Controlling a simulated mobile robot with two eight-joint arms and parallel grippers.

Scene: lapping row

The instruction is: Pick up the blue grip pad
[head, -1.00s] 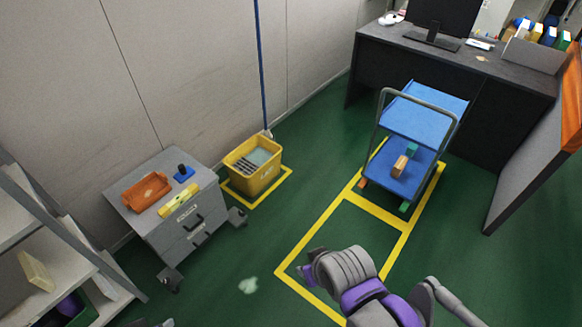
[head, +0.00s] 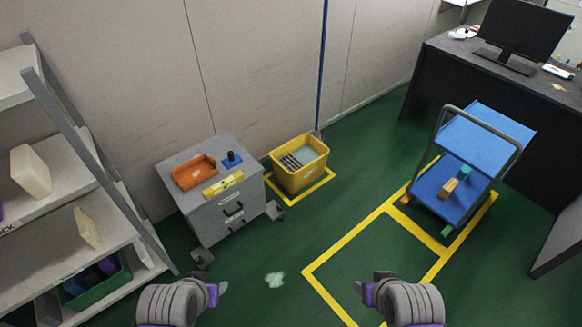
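A small blue pad with a dark upright knob (head: 232,159) sits on top of the grey drawer cabinet (head: 222,210), at its back right corner. It looks like the blue grip pad. My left gripper (head: 221,289) is low in the head view, in front of the cabinet and well apart from the pad. My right gripper (head: 361,289) is low and right of centre, over the green floor. Neither visibly holds anything. The finger gaps are too small and turned away to make out.
An orange tray (head: 186,183) and a yellow level (head: 223,185) share the cabinet top. A yellow bucket (head: 300,177) stands right of the cabinet. A shelf rack (head: 70,110) is at left, a blue cart (head: 440,205) at right. The floor in front is mostly clear.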

